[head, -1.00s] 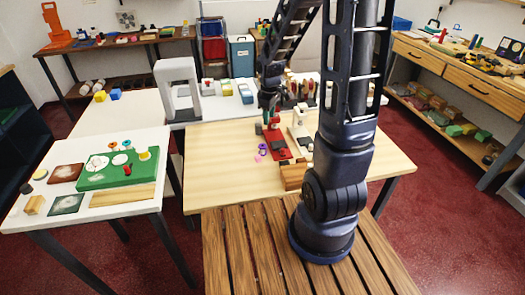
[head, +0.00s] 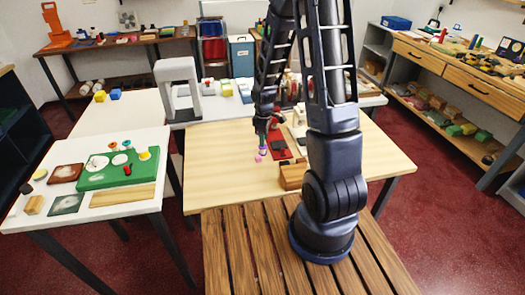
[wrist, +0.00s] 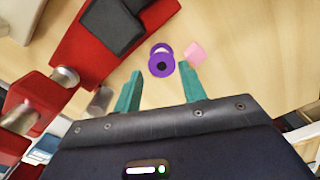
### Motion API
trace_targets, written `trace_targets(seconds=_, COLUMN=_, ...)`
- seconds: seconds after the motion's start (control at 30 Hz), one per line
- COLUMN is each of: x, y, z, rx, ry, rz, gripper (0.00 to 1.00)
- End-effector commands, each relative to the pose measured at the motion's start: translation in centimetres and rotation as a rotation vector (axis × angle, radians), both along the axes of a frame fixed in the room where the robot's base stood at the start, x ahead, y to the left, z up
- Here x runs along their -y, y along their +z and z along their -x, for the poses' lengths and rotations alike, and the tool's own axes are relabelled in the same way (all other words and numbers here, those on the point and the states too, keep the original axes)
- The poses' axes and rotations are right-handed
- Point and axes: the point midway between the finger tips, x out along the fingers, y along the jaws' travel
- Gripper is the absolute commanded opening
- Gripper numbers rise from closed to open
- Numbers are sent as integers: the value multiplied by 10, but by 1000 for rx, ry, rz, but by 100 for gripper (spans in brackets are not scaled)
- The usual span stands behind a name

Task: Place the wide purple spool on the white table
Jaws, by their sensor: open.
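The purple spool (head: 263,151) stands on the light wood table (head: 215,165), just below my gripper (head: 262,134). Another white surface (head: 115,118) lies behind that.
A pink block (wrist: 196,52) sits right beside the spool, close to one finger. A red tray (wrist: 85,45) with a dark block (wrist: 112,25) lies on the other side. A brown wooden block (head: 292,176) is nearer me. The left part of the wood table is clear.

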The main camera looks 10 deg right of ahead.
Motion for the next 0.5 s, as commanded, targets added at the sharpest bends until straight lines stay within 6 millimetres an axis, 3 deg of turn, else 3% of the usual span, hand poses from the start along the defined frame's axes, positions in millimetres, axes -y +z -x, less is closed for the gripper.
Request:
trace_targets(seconds=0.17, x=-1, y=-9, z=0, rx=-1, ry=1, rz=0, gripper=41)
trace_targets(seconds=0.5, x=-5, y=-46, z=0, rx=-2, ry=0, rz=0, gripper=41)
